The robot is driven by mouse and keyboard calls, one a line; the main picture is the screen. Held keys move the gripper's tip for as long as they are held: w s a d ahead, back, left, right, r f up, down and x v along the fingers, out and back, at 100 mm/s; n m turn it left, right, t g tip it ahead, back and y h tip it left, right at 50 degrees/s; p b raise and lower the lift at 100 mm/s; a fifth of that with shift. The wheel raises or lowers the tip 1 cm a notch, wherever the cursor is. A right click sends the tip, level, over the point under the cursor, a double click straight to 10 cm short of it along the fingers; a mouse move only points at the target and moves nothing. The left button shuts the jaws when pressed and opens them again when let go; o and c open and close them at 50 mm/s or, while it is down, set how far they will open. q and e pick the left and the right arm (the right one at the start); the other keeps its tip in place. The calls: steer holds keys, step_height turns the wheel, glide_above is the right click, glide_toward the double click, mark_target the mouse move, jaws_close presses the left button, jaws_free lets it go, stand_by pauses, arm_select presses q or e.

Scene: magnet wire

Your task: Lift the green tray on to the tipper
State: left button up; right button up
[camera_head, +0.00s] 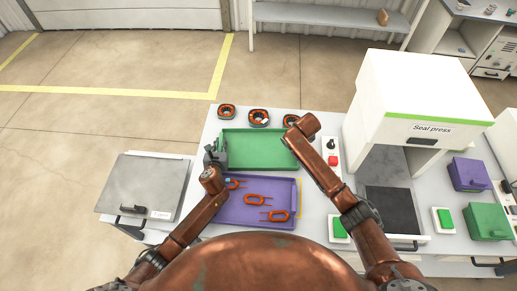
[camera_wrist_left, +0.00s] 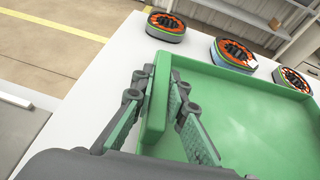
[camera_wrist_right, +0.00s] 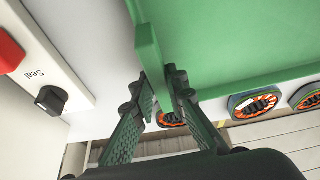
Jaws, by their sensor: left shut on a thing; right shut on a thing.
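The green tray (camera_head: 258,134) is empty and looks level, behind the purple tray. My left gripper (camera_head: 217,153) is at its left side. The left wrist view shows its fingers (camera_wrist_left: 166,88) shut on the wall of the green tray (camera_wrist_left: 240,105). My right gripper is mostly hidden behind its arm in the head view. The right wrist view shows its fingers (camera_wrist_right: 165,85) shut on the opposite wall of the green tray (camera_wrist_right: 225,45). I cannot tell if the tray touches the table. No part is clearly recognisable as the tipper.
A purple tray (camera_head: 236,216) with red-orange parts (camera_head: 257,199) lies in front. Three ring-shaped coils (camera_head: 259,117) stand behind the green tray. A grey lidded box (camera_head: 148,182) is at left. The seal press (camera_head: 420,90) and its red button (camera_head: 332,161) are at right.

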arm_select(q)
jaws_close()
arm_select(e)
jaws_close()
arm_select(q)
steer(key=shift+r, duration=0.1)
arm_select(e)
steer(key=shift+r, duration=0.1)
